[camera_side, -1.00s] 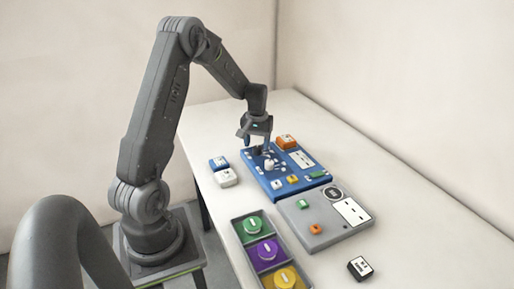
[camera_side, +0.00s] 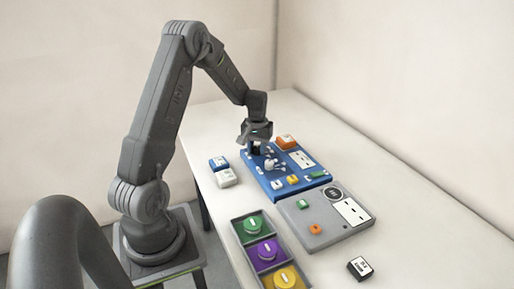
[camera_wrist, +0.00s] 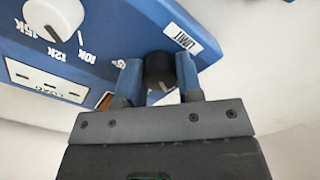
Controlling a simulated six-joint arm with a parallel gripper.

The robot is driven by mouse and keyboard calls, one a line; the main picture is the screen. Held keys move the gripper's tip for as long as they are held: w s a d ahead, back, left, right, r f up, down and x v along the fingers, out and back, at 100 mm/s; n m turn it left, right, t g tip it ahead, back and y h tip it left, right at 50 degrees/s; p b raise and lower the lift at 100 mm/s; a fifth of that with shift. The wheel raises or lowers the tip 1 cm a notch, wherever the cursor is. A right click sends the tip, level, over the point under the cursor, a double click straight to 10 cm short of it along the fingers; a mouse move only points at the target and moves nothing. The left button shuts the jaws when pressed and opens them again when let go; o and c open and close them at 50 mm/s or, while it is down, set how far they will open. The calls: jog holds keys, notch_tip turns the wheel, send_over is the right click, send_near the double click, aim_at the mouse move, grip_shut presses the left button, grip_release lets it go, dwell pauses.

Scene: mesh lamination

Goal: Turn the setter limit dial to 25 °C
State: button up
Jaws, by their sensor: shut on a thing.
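The setter limit dial (camera_wrist: 159,71) is a small black knob with a light pointer line, on a corner of the blue panel (camera_wrist: 110,50) beside a "LIMIT" label (camera_wrist: 182,40). My gripper (camera_wrist: 158,80) has its two blue fingers on either side of the dial, shut on it. In the side view my gripper (camera_side: 254,146) points down at the far-left part of the blue panel (camera_side: 306,178), and its fingers mostly hide the dial. The dial's scale marks are mostly hidden, so I cannot read its setting.
A large white dial (camera_wrist: 52,14) with printed values is on the same panel, close by. An orange block (camera_side: 286,141) stands behind the panel's far end. White and blue blocks (camera_side: 226,177) lie to its left. A grey panel (camera_side: 323,222) and a tray of coloured dials (camera_side: 236,226) are nearer.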

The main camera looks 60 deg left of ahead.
aim_at(257, 147)
jog(key=shift+m, duration=0.3)
jog(key=shift+c, duration=0.3)
jog(key=m, duration=0.3)
jog(key=shift+a+m, duration=0.1)
jog(key=shift+m, duration=2)
jog(key=o, duration=0.9)
notch_tip(257, 147, up, 14)
jog(key=shift+f, duration=0.1)
